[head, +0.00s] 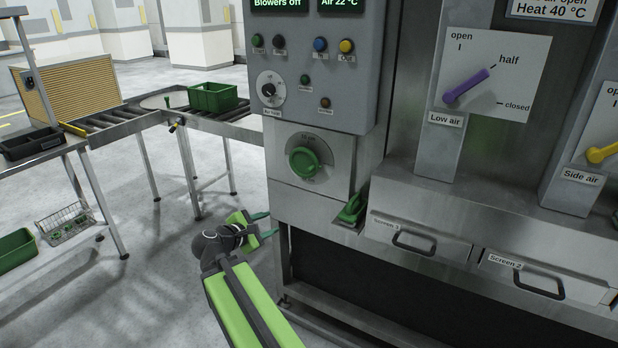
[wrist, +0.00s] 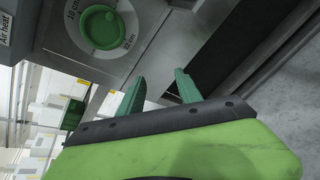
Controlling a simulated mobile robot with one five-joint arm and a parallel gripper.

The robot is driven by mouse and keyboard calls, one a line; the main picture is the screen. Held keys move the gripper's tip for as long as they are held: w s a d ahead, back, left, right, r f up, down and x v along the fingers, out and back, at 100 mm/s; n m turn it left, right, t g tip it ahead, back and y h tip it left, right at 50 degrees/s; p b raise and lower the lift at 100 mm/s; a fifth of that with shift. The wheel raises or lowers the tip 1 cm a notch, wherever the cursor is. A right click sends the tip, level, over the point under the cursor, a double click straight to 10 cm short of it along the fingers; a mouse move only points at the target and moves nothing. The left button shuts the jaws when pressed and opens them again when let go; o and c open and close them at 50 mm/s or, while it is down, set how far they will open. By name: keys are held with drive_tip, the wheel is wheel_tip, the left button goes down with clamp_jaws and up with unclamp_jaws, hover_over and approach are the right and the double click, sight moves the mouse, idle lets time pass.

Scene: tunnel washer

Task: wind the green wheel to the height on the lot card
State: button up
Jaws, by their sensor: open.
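The green wheel (head: 303,162) is a round green knob on a pale dial plate low on the machine front. It also shows in the wrist view (wrist: 101,28), at the upper left, with printed marks around it that include "10 cm". My gripper (head: 266,225) is below and left of the wheel, apart from it. In the wrist view its two green fingers (wrist: 160,88) are spread with nothing between them. The dial's exact setting is too small to read. I see no lot card that I can make out.
Screen drawers (head: 415,240) with black handles are to the right. A roller conveyor (head: 115,117) with a green crate (head: 212,97) stands left. The floor between is clear.

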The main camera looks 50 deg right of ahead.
sight(308, 171)
drive_tip(key=d+r+n+t+h, duration=0.2)
drive_tip(key=d+r+n+h, duration=0.3)
drive_tip(key=r, duration=0.3)
drive_tip(key=shift+n+y, duration=0.5)
drive_tip(key=shift+n, duration=0.1)
drive_tip(key=x, duration=1.7)
drive_tip(key=shift+d+f, duration=0.3)
drive_tip(key=shift+s, duration=0.1)
